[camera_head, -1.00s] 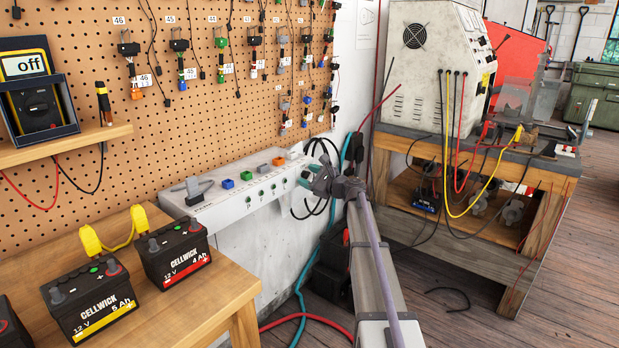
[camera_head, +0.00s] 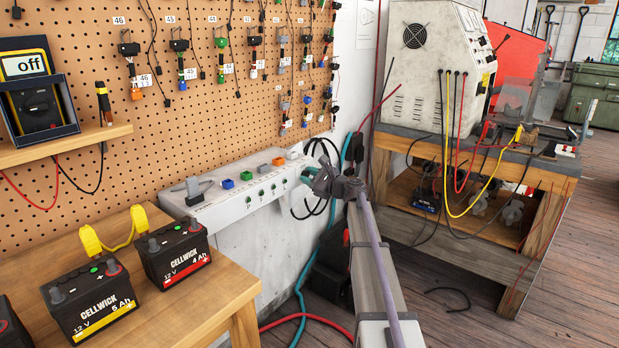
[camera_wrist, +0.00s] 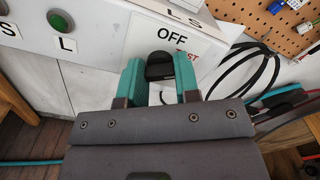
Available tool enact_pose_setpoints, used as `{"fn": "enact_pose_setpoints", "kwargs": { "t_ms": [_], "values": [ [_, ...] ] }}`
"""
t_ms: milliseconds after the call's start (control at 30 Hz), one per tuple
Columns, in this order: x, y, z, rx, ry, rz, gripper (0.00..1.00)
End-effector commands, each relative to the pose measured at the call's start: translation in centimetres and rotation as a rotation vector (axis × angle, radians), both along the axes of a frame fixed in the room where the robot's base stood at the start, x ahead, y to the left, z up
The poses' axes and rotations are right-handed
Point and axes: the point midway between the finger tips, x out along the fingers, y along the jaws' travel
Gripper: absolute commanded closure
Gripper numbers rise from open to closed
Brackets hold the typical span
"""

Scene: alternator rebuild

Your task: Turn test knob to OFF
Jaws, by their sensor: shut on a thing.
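The test knob (camera_wrist: 160,67) is a small black knob on the white panel in the wrist view. The black word OFF (camera_wrist: 171,37) is above it and the red word TEST is at its upper right. My gripper (camera_wrist: 160,80) has its teal fingers on both sides of the knob and is shut on it. Where the knob's pointer faces is not clear, as the fingers cover its sides. In the head view my gripper (camera_head: 308,178) is at the right end of the long white panel (camera_head: 236,203), and the knob is hidden there.
Colored blocks and a grey connector (camera_head: 194,190) lie on the panel top. A wooden table with batteries (camera_head: 174,253) stands left; a workbench (camera_head: 545,225) stands right.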

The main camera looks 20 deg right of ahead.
Motion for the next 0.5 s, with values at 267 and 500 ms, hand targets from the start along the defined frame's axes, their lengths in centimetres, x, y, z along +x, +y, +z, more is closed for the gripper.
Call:
{"fn": "enact_pose_setpoints", "kwargs": {
  "t_ms": [267,500],
  "values": [
    [-0.03,0.01,-0.01,-0.141,-0.071,0.0,0.94],
    [-0.03,0.0,-0.01,-0.334,-0.17,0.0,0.94]
  ]
}}
